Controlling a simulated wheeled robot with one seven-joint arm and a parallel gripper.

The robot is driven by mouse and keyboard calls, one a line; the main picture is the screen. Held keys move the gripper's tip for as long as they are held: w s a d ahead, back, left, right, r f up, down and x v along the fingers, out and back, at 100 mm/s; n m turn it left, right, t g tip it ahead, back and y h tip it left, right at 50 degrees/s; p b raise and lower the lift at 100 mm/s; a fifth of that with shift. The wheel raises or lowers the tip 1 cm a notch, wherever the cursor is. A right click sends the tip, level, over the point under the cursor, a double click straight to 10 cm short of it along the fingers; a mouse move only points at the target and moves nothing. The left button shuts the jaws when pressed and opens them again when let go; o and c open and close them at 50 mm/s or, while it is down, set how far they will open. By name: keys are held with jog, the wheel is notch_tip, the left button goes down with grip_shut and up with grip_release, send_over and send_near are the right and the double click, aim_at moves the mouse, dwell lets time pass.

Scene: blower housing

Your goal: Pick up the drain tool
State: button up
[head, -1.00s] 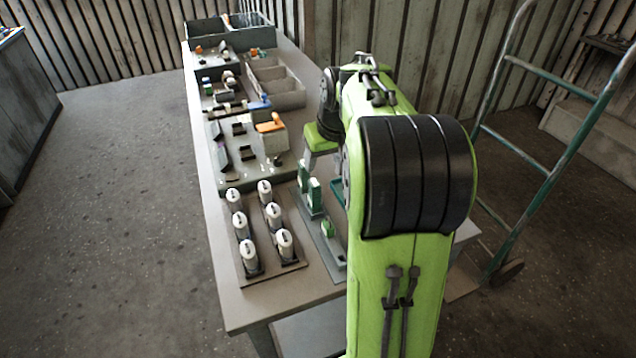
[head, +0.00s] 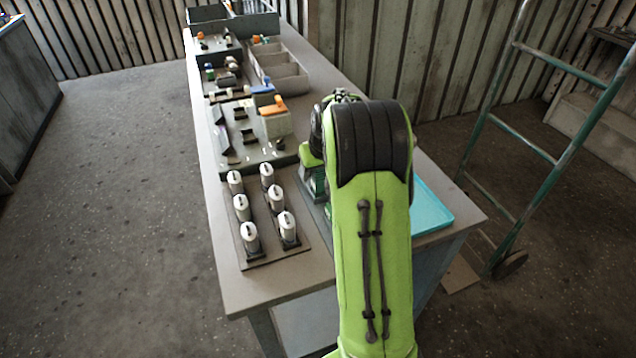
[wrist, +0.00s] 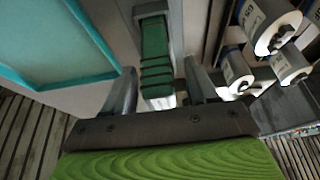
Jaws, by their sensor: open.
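A green ribbed block (wrist: 156,68), which may be the drain tool, shows in the wrist view. My gripper (wrist: 159,66) is open, with one finger on each side of this block. A gap shows between the block and each finger, so it is not gripped. Whether the fingers reach down to its level is hard to tell. In the head view my arm hides the gripper and most of this spot; a bit of green shows beside the arm.
White labelled cylinders (head: 241,207) stand in a dark rack left of my arm; they also show close to the right finger in the wrist view (wrist: 268,24). A teal tray (head: 432,212) lies to the right. A grey fixture board (head: 262,152) and divided bin (head: 282,70) lie farther back.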

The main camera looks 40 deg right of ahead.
jog(key=shift+s+r, duration=0.1)
jog(key=shift+r, duration=0.05)
jog(key=shift+c, duration=0.4)
jog(key=c, duration=0.7)
jog(key=shift+c, duration=0.4)
jog(key=shift+r, duration=0.1)
